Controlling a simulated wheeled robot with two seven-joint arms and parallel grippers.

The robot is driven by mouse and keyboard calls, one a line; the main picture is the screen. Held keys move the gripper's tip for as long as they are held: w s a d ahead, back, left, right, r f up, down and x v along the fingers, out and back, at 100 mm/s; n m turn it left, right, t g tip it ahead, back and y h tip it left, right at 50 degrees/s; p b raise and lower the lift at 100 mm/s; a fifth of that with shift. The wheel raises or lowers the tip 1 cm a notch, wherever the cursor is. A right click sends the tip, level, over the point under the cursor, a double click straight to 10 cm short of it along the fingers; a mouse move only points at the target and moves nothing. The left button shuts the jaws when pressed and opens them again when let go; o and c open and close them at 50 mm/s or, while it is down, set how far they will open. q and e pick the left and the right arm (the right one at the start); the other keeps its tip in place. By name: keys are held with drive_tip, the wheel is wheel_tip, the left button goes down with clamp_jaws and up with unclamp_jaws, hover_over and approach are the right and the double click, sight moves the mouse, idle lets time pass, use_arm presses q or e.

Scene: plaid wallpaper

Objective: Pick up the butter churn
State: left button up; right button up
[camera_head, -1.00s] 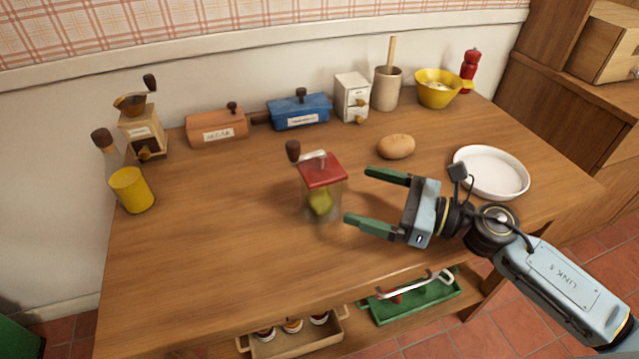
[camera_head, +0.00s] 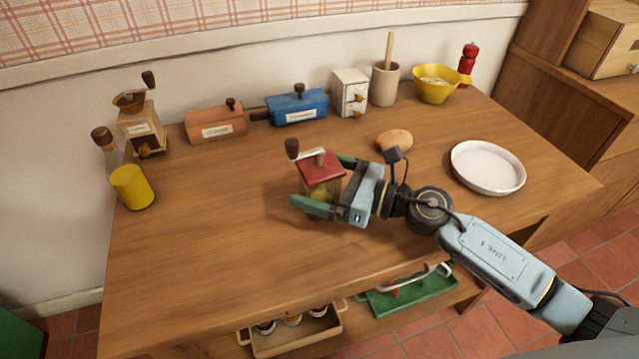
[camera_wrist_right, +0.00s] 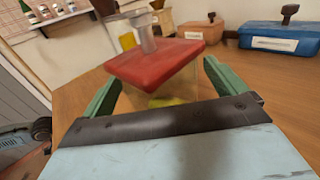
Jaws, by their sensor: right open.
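The butter churn (camera_head: 321,171) stands upright on the wooden table, a glass jar with a red lid, a crank with a dark knob and something yellow-green inside. Its red lid also shows in the right wrist view (camera_wrist_right: 157,64). My right gripper (camera_head: 318,183) is open, with its green fingers on either side of the jar. In the right wrist view the jar is between the two fingers (camera_wrist_right: 158,85), and I see a gap beside each finger there. The lower part of the jar is partly hidden by the near finger and the palm. My left gripper is not in view.
A potato-like brown item (camera_head: 393,140) lies just behind my right wrist, and a white dish (camera_head: 488,168) is to the right. Boxes, a grinder (camera_head: 143,125) and a yellow bowl (camera_head: 436,88) line the back. The table's left front is clear.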

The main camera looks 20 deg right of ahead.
drive_tip(key=c, duration=1.2)
drive_tip(key=shift+c, duration=0.6)
drive_tip(key=shift+r, duration=0.2)
